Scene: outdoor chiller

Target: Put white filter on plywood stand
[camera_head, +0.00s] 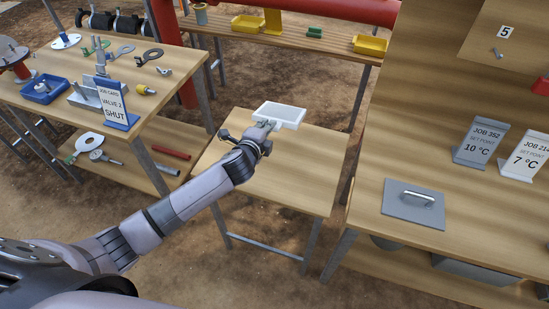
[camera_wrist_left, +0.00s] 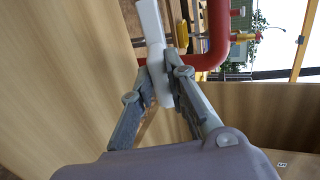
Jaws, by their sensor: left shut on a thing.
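The white filter (camera_head: 280,113) is a flat white rectangular frame with a grey face. My left gripper (camera_head: 264,128) is shut on its near edge and holds it over the far part of the small plywood stand (camera_head: 295,180). In the left wrist view the filter (camera_wrist_left: 152,35) stands edge-on between the two fingers of the left gripper (camera_wrist_left: 163,88). I cannot tell whether the filter touches the stand's top or hangs just above it. The stand's top is otherwise bare. My right gripper is not in view.
A workbench (camera_head: 150,110) on the left holds tools, a blue tray (camera_head: 43,90) and a job card (camera_head: 116,106). A plywood bench (camera_head: 370,240) on the right carries a grey plate with a handle (camera_head: 413,204) and set-point cards (camera_head: 481,143). A shelf with yellow bins (camera_head: 248,24) stands behind.

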